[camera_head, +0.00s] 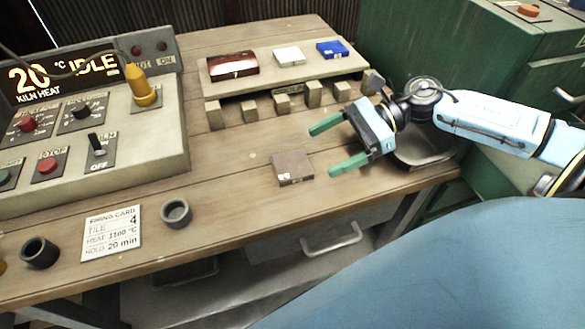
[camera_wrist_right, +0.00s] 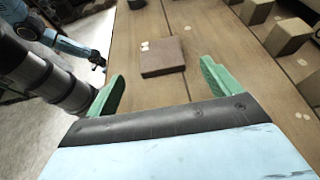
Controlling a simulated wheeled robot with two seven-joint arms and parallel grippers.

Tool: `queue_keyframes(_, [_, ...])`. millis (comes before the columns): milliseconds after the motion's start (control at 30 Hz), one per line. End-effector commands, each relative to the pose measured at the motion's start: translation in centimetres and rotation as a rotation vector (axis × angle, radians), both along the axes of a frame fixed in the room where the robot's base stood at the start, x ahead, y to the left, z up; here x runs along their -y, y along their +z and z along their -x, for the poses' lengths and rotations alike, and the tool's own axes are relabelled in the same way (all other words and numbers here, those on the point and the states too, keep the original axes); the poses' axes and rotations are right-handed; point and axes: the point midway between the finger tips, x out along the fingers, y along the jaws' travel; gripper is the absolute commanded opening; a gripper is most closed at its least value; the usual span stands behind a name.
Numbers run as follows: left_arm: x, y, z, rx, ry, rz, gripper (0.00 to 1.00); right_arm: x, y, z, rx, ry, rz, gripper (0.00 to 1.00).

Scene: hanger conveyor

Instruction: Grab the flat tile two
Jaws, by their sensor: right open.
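A flat square brown tile (camera_head: 293,168) lies on the wooden bench, with small pale marks near one corner. It also shows in the right wrist view (camera_wrist_right: 162,57), ahead of the fingers and roughly between their lines. My right gripper (camera_head: 322,152) is open and empty, its green fingers pointing left. It is just right of the tile in the head view, and its fingers do not touch it. A dark red tile (camera_head: 232,66), a white tile (camera_head: 289,57) and a blue tile (camera_head: 332,49) lie on the raised rack at the back.
Several small wooden blocks (camera_head: 283,102) stand before the rack. The control panel (camera_head: 90,130) fills the left. A firing card (camera_head: 111,232) and two dark cups (camera_head: 176,213) (camera_head: 40,252) sit at the front left. A green cabinet (camera_head: 450,50) stands right. Bench around the tile is clear.

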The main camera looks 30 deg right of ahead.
Motion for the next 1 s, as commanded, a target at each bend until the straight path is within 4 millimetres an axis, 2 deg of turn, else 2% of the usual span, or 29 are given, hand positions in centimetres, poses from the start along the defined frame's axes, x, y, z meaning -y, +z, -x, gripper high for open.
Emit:
queue_keyframes(267, [0.1, 0.2, -0.8, 0.005, 0.003, 0.001, 0.36, -1.6, -0.5, -0.5, 0.004, 0.002, 0.000, 0.89])
queue_keyframes(600, [0.4, 0.6, -1.8, 0.012, 0.009, 0.002, 0.36, -5.6, -2.2, -1.7, 0.002, -0.001, 0.000, 0.89])
queue_keyframes(867, [0.4, 0.7, -1.9, 0.011, 0.009, 0.002, 0.36, -5.9, -2.4, -1.7, 0.000, -0.001, 0.001, 0.89])
queue_keyframes(900, [0.4, 0.7, -1.9, 0.012, 0.010, 0.002, 0.36, -5.9, -2.4, -1.7, -0.001, -0.001, 0.001, 0.88])
queue_keyframes(1000, [0.4, 0.7, -1.9, 0.012, 0.009, 0.002, 0.36, -5.9, -2.4, -1.7, -0.001, -0.001, 0.001, 0.75])
